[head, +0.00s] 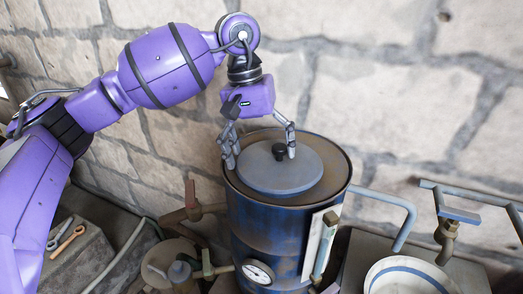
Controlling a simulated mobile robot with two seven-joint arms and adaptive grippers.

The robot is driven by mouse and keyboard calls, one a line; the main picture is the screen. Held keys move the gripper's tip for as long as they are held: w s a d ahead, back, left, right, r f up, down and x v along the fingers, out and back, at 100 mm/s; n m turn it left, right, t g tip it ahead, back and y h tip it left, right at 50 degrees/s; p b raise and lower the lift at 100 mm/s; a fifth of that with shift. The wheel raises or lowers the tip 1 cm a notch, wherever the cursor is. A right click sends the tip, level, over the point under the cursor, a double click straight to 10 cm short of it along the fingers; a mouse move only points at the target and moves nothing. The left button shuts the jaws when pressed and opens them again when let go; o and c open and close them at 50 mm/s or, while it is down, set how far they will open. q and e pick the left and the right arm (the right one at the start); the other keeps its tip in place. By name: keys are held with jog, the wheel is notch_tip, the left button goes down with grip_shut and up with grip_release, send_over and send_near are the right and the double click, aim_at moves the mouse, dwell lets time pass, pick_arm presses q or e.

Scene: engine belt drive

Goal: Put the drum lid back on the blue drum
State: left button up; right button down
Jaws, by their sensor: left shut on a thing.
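The blue drum (270,235) stands upright in the middle of the head view, worn and rusty at its rim. The drum lid (262,175), a flat grey-blue disc with a dark knob (279,151), is over the drum's top opening, within the rim's outline. I cannot tell whether it rests on the drum or is held just above it. My left gripper (260,152) reaches down from above and is shut on the lid. One finger is at the lid's left side, the other beside the knob. The exact contact is unclear. My right gripper is not in view.
A gauge (258,272) and a valve sit on the drum's lower front. A blue-grey pipe (405,225) and a tap (447,240) are at the right, above a white bowl (408,281). Wrenches (66,240) lie at the left. A stone wall stands close behind.

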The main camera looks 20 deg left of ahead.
pick_arm(q)
jog(key=o, duration=1.2)
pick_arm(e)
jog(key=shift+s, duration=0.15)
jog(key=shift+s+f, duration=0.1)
pick_arm(q)
jog(key=r, duration=0.4)
jog(key=a+r, duration=0.1)
jog(key=r, duration=0.3)
jog(key=a+r, duration=0.1)
jog(key=r, duration=0.2)
jog(key=shift+s+a+r, duration=0.1)
jog(key=shift+s+r, duration=0.1)
jog(key=shift+r, duration=0.2)
